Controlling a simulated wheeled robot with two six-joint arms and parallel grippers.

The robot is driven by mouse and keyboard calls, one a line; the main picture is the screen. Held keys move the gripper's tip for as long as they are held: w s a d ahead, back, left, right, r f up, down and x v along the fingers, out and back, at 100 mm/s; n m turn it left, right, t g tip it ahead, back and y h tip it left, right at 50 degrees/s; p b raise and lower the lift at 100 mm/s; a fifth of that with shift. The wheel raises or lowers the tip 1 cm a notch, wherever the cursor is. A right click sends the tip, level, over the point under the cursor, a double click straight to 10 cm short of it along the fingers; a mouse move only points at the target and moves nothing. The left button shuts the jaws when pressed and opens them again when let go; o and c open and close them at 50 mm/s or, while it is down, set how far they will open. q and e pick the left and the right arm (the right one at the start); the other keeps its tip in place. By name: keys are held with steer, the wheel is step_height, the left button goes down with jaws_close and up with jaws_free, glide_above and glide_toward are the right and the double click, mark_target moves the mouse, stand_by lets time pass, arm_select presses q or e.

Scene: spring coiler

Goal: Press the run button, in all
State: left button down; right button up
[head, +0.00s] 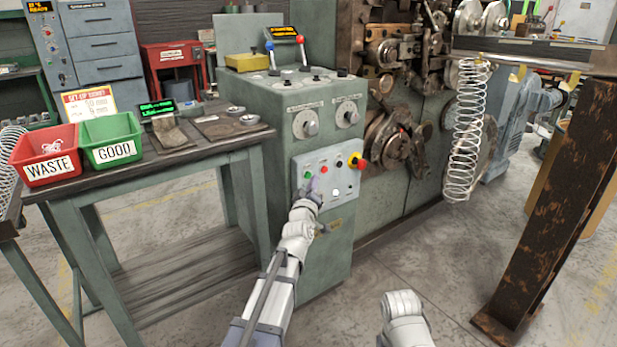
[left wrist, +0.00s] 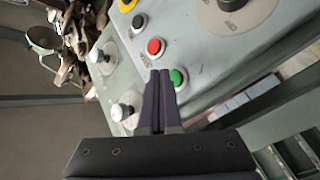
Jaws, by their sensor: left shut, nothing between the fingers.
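The grey control panel (head: 328,185) on the machine's front carries a row of buttons. The green button (head: 307,174) is at the left end, with a red button (head: 323,169) and a black one (head: 338,162) to its right. Their labels are too small to read. My left gripper (head: 313,190) is shut and empty, close in front of the panel just below the green button. In the left wrist view, its fingertips (left wrist: 158,73) lie beside the green button (left wrist: 178,77) and below the red button (left wrist: 155,46). I cannot tell whether they touch the panel.
A red-and-yellow mushroom button (head: 356,161) is at the panel's right end. A bench with red (head: 45,156) and green (head: 111,138) bins stands left. A coiled spring (head: 466,130) hangs right. Floor in front is clear.

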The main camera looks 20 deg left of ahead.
arm_select(q)
steer(key=shift+w+a, duration=0.1)
stand_by(0.4)
steer(key=shift+w+a, duration=0.2)
steer(key=shift+a, duration=0.05)
